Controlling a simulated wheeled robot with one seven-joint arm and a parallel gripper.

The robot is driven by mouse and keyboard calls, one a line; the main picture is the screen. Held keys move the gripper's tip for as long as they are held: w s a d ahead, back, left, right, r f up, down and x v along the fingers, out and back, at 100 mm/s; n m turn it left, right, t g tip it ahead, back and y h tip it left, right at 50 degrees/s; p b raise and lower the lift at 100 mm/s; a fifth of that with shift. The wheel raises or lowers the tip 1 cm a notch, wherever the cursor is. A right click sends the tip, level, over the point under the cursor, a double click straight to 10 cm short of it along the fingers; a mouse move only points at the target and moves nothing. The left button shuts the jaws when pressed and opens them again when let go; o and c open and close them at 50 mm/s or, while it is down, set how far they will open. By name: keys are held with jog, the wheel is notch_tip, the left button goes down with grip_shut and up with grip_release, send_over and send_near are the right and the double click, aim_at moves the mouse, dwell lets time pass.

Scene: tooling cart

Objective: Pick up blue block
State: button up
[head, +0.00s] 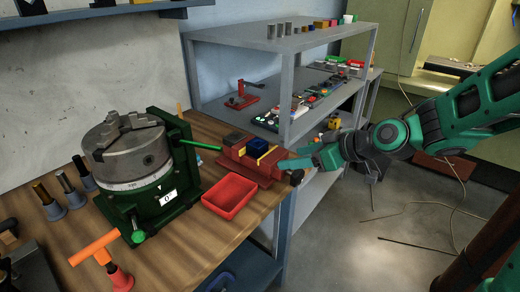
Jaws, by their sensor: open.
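The blue block (258,146) sits on the red vise (268,174) at the right end of the wooden bench. It appears to lie between the vise's jaws; how tightly it is held I cannot tell. My gripper (288,157) reaches in from the right, with its green fingers open and pointing left toward the block. The fingertips are close to the block's right side, over the vise's right end. Nothing shows between them, and whether they touch the vise I cannot tell.
A large chuck (128,158) on a green stand is left of the vise, its green handle pointing toward it. An empty red tray (230,196) lies in front of the vise. A grey shelf unit (285,90) stands close behind. Open floor (400,235) lies right.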

aim_at(260, 144)
jog(key=shift+w+a+r+n+t+y, duration=0.4)
jog(key=shift+w+a+r+t+y, duration=0.1)
jog(key=shift+w+a+r+y, duration=0.6)
jog(key=x, duration=1)
jog(key=shift+w+a+r, duration=0.1)
jog(key=shift+w+a, duration=0.1)
jog(key=shift+a, duration=0.2)
jog(key=shift+c, duration=0.6)
jog(key=c, duration=1.2)
jog(key=shift+r, duration=0.1)
